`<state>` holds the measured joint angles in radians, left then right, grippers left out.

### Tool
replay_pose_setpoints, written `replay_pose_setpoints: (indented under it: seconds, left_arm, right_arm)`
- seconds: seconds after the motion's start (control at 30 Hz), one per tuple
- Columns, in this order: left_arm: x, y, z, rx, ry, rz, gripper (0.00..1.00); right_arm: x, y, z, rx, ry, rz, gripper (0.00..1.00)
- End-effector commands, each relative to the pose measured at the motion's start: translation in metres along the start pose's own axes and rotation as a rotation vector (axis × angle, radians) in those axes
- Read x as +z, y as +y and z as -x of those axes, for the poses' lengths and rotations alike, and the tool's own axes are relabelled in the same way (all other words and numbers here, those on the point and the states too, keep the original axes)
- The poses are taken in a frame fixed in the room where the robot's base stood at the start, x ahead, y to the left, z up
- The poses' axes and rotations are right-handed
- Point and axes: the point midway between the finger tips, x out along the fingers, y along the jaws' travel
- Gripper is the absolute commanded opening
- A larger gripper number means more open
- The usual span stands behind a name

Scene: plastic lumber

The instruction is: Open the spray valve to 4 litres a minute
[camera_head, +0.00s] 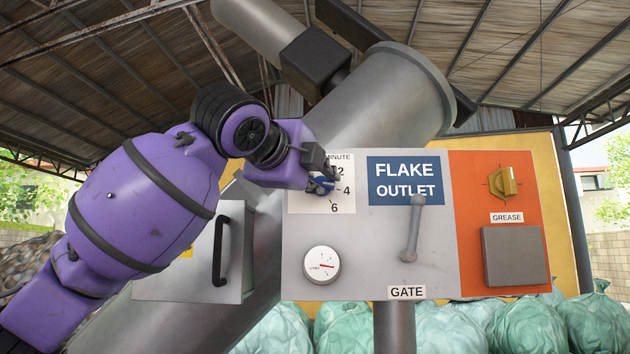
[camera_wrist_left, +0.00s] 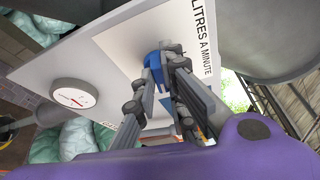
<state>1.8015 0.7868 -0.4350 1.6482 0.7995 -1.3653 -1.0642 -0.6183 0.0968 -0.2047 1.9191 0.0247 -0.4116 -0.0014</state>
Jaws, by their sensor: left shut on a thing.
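The spray valve's blue knob (camera_head: 321,187) sits on a white scale plate (camera_head: 322,205) with the marks 2, 4 and 6 showing. In the left wrist view the plate reads "LITRES A MINUTE", and the blue knob (camera_wrist_left: 152,61) is between the fingers. My left gripper (camera_head: 322,176) is shut on the knob, coming in from the left. Its fingers also show in the wrist view (camera_wrist_left: 163,70). They cover much of the knob and the left part of the scale, so I cannot tell which mark the knob points at. My right gripper is not in view.
Right of the scale are a "FLAKE OUTLET" sign (camera_head: 405,181) and a grey gate lever (camera_head: 412,230). A round gauge (camera_head: 322,265) is below. A black handle (camera_head: 221,250) stands out at the left. Green sacks (camera_head: 530,325) lie behind.

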Motion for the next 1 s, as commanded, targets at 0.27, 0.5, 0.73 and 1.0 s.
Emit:
replay_pose_setpoints:
  seconds: [0.27,0.5,0.73,1.0]
  left_arm:
    - [0.0,0.001,0.0,0.002,0.001,0.0,0.0]
    - [0.0,0.001,0.0,0.001,0.001,0.0,0.3]
    - [0.0,0.0,0.001,0.0,0.0,0.0,0.3]
    - [0.0,-0.001,0.034,-0.003,-0.001,-0.002,0.3]
  right_arm:
    - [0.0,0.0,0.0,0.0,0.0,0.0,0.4]
    - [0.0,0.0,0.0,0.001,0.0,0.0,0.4]
    - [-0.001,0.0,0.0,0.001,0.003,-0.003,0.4]
    - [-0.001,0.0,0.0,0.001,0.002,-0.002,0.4]
